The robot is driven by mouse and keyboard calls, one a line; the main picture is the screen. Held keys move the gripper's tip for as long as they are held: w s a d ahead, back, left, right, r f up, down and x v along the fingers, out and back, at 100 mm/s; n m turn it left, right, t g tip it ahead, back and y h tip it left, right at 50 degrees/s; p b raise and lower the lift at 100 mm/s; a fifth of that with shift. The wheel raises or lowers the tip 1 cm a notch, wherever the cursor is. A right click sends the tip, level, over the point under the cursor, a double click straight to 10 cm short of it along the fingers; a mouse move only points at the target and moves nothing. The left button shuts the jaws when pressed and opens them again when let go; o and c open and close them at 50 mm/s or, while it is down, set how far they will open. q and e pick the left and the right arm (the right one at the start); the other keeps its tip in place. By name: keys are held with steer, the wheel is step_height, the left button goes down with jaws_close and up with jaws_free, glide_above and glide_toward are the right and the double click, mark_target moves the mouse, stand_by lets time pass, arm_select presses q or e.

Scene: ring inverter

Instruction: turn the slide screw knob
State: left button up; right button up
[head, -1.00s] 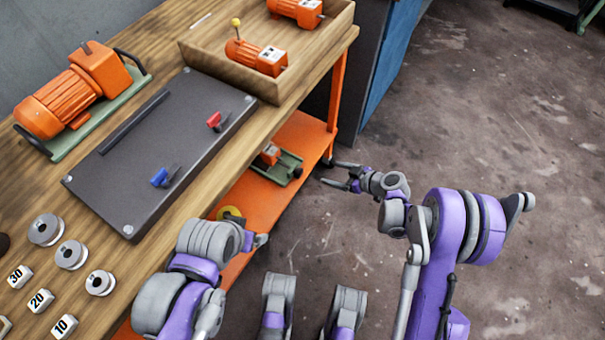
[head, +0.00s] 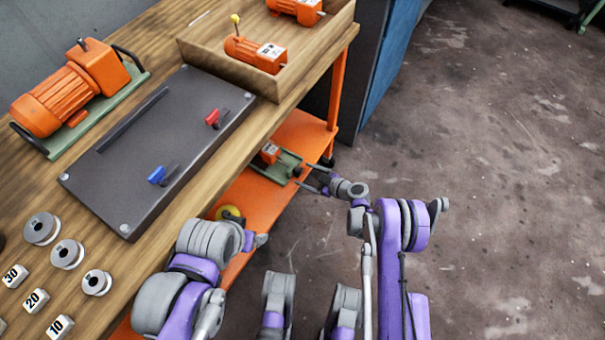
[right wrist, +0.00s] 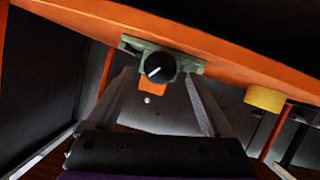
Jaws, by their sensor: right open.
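The slide screw knob (right wrist: 160,67) is a round black knob with a white line, on the end of a green slide base (right wrist: 190,65) in the right wrist view. In the head view the green slide base (head: 283,166) with an orange block (head: 269,152) sits on the lower orange shelf; the knob is not clear there. My right gripper (head: 301,175) is open and empty, beside the near end of the slide. In the right wrist view its fingers point at the knob, one on each side, with no visible contact. My left gripper is not visible.
The orange shelf (head: 250,196) runs under the wooden tabletop (head: 215,165), and an orange table leg (head: 338,85) stands beyond the slide. A yellow round part (head: 230,212) lies on the shelf. Open floor (head: 470,150) lies to the right.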

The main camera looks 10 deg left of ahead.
steer(key=shift+x, duration=1.1)
jaws_close()
steer(key=shift+w+d+m+g+y, duration=0.15)
steer(key=shift+m+g+y, duration=0.15)
steer(key=shift+m+g, duration=0.65)
steer(key=shift+w+m+g+y, duration=0.1)
steer(key=shift+m+g+y, duration=0.2)
steer(key=shift+m+g, duration=0.7)
steer(key=shift+m+t, duration=0.35)
steer(key=shift+m, duration=0.1)
